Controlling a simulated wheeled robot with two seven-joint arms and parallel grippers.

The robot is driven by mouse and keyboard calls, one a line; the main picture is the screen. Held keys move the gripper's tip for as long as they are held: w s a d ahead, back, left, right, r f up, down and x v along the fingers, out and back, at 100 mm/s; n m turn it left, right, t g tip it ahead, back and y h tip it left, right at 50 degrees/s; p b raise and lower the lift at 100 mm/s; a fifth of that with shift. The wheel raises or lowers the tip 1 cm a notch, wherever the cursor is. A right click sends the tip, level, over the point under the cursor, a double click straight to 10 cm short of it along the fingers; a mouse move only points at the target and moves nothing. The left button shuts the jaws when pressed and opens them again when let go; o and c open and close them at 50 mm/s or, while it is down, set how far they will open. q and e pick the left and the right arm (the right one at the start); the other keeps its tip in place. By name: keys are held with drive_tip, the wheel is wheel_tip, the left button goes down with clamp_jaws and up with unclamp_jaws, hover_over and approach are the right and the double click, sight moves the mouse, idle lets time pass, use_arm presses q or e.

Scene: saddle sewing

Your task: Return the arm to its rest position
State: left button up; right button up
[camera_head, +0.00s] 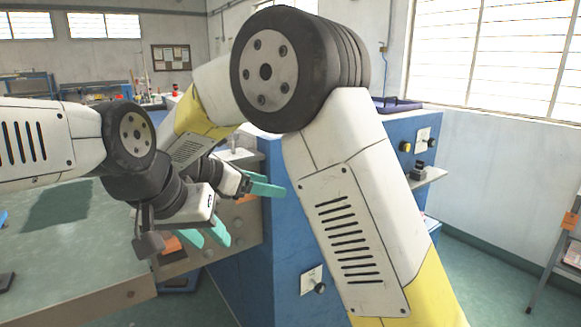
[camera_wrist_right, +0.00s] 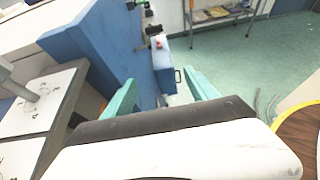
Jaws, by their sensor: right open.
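My right arm crosses the middle of the head view, with its big dark elbow joint high up. My right gripper (camera_head: 272,184) is in front of the blue cabinet's face, and its teal fingers are apart and empty. The two grippers are close together in the head view.
A green-topped table (camera_head: 70,235) is at the left. The blue cabinet (camera_head: 400,140), with knobs and a small shelf, stands behind my right arm; it also shows in the right wrist view (camera_wrist_right: 95,45). A rack (camera_head: 560,240) is at the far right. Green floor (camera_head: 490,285) lies open between them.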

drive_tip(key=s+d+f+m+g+y, duration=0.1)
drive_tip(key=s+d+m+g+y, duration=0.15)
drive_tip(key=s+d+m, duration=0.4)
drive_tip(key=s+d+m+g+y, duration=0.2)
drive_tip(key=d+m+y, duration=0.2)
drive_tip(key=d, duration=0.6)
drive_tip(key=s+d+m+t+y, duration=0.3)
drive_tip(key=s+m+y, duration=0.3)
drive_tip(key=s+m, duration=0.5)
drive_tip(key=m, duration=0.3)
drive_tip(key=shift+s+d+r, duration=0.15)
drive_tip(key=shift+d, duration=0.15)
